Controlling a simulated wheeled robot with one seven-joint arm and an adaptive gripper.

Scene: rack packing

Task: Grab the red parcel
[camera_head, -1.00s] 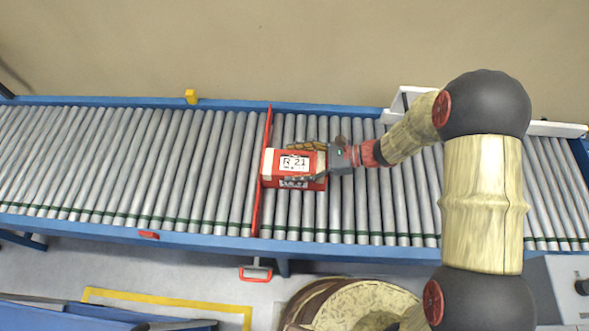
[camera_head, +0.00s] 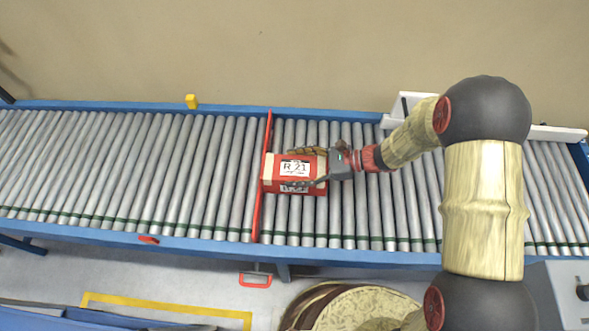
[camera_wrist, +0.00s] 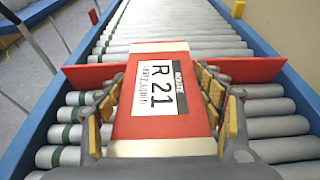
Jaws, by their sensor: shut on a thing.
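The red parcel (camera_head: 294,173) lies on the roller conveyor, with a white label reading R 21 on its top. Its left end is against or very close to a red stop bar across the rollers. My gripper (camera_head: 312,166) reaches in from the right and is shut on the parcel, with one finger along each long side. In the wrist view the parcel (camera_wrist: 158,95) sits between the yellow-padded fingers (camera_wrist: 157,112). I cannot tell whether the parcel is clear of the rollers.
The roller conveyor (camera_head: 120,170) has blue side rails and is empty left of the red stop bar (camera_head: 259,205). The stop bar also shows in the wrist view (camera_wrist: 250,70). A yellow block (camera_head: 191,101) sits on the far rail. A white bracket (camera_head: 410,103) stands behind my arm.

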